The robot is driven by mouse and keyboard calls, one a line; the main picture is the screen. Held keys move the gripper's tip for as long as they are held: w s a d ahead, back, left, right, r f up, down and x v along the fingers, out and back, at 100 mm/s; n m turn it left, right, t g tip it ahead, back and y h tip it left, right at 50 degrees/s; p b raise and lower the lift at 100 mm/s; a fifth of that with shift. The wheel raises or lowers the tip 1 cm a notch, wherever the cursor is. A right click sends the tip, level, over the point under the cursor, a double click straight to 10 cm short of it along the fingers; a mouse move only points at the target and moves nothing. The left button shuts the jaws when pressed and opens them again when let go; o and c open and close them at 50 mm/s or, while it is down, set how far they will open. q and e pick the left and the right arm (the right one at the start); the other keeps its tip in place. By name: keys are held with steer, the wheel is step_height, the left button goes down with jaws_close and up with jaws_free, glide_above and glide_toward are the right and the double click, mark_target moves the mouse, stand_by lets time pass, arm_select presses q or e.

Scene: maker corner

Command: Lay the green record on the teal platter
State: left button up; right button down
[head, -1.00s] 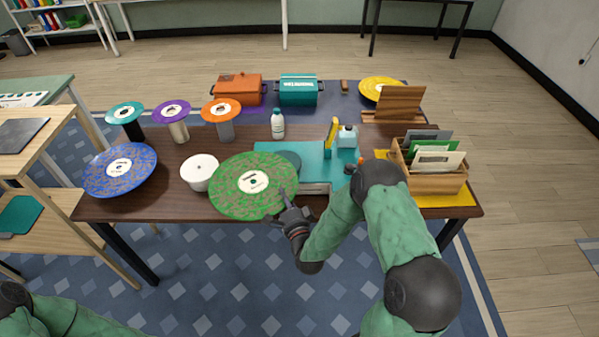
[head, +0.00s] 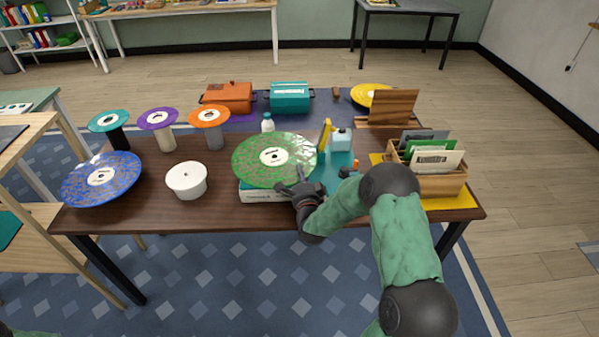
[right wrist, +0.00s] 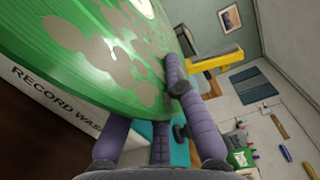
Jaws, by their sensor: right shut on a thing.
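The green record (head: 262,150), mottled with a white label, is over the record washer (head: 262,196), a box with a white front and teal top (head: 335,168). My right gripper (head: 294,183) is shut on the record's near right edge. In the right wrist view, the record (right wrist: 75,40) fills the upper left and the gripper's purple fingers (right wrist: 160,115) are at its rim. The teal platter is hidden under the record. I cannot tell whether the record touches it. My left gripper is out of view.
A yellow arm (head: 325,134) and pale bottle (head: 341,139) stand right of the record; a white bottle (head: 267,123) is behind it. A white tub (head: 187,180) and blue record (head: 102,178) are to the left. A wooden record crate (head: 436,183) is at the right.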

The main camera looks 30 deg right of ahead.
steer(key=shift+f+b, duration=0.65)
steer(key=shift+f, duration=0.85)
steer(key=shift+b, duration=0.6)
steer(key=shift+f+b, duration=0.55)
stand_by(0.6)
steer(key=c, duration=1.6)
jaws_free()
steer(key=shift+v, duration=5.55)
